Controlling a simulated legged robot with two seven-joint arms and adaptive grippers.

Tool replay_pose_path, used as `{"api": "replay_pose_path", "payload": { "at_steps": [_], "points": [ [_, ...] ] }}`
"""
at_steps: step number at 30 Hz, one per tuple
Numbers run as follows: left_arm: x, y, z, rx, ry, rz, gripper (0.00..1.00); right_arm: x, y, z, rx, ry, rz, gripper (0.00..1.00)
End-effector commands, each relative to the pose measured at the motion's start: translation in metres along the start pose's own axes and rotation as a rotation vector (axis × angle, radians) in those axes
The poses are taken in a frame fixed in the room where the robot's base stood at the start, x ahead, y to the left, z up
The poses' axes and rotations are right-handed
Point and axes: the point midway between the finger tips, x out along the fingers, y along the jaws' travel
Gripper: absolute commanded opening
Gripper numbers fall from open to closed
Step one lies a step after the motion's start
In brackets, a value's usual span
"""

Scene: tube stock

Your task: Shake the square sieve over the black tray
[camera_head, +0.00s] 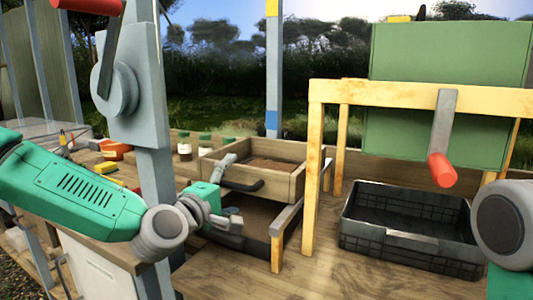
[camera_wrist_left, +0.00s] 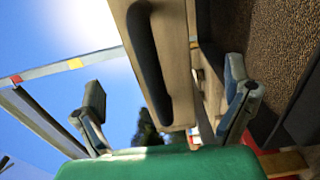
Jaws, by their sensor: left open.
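The square sieve is a wooden-framed box (camera_head: 282,177) with brown soil inside and a black handle (camera_head: 243,186) on its front side. It sits above a dark tray (camera_head: 262,246) holding brown soil. My left gripper (camera_head: 232,193) is open at the sieve's front, one finger above the handle and one below. In the left wrist view the handle (camera_wrist_left: 150,60) lies between the spread fingers (camera_wrist_left: 165,100); I cannot tell whether they touch it. My right gripper is out of view; only part of the right arm shows at the right edge.
A black slatted crate (camera_head: 410,238) stands empty on the wooden bench at right. A grey post machine (camera_head: 150,80) stands near my left arm. Jars line the back.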

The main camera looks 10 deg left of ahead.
Motion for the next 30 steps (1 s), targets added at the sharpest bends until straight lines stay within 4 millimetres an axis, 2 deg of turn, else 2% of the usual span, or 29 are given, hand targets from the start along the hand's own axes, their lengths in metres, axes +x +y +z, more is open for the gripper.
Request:
{"api": "replay_pose_path", "payload": {
  "at_steps": [8, 30],
  "points": [
    [-0.004, 0.001, 0.000, 0.000, 0.001, 0.002, 0.95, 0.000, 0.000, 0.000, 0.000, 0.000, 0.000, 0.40],
    [-0.063, 0.001, 0.000, -0.001, 0.001, 0.001, 0.95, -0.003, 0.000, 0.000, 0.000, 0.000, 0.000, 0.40]
  ]
}}
